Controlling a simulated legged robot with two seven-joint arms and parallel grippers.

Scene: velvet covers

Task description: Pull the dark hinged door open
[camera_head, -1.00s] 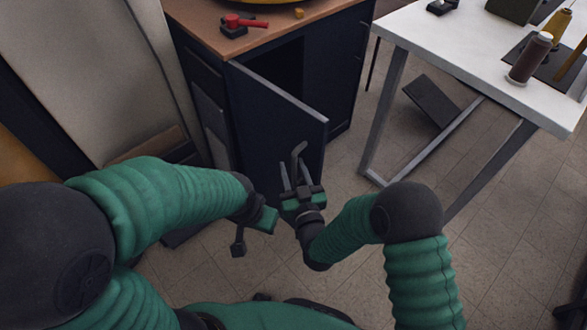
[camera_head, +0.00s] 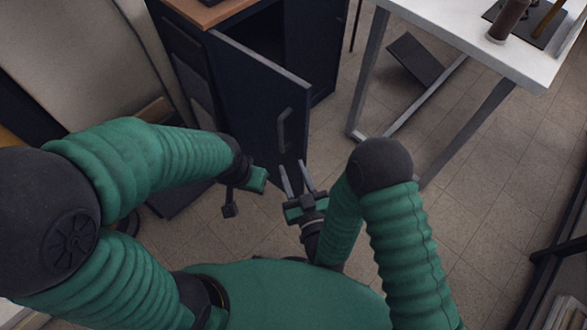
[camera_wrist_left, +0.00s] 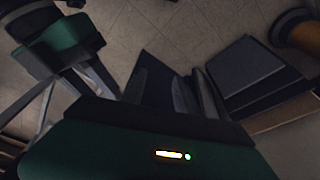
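The dark hinged door (camera_head: 245,100) of the dark cabinet stands partly open, swung out toward me, with a dark gap showing behind its top edge. Its grey bar handle (camera_head: 284,130) is upright near the door's free edge. My right gripper (camera_head: 296,176) is open, its two grey fingers apart and empty, just below and apart from the handle in the head view. My left gripper (camera_head: 243,192) hangs left of the right one, in front of the lower door; its fingers do not show clearly. The left wrist view shows dark panels beyond its housing.
A white table (camera_head: 480,40) with grey legs stands at the right, with a spool (camera_head: 508,20) on it. A dark slab (camera_head: 415,62) leans below it. The cabinet's wooden top (camera_head: 207,12) shows at the upper edge. Tiled floor (camera_head: 480,220) is clear at the right.

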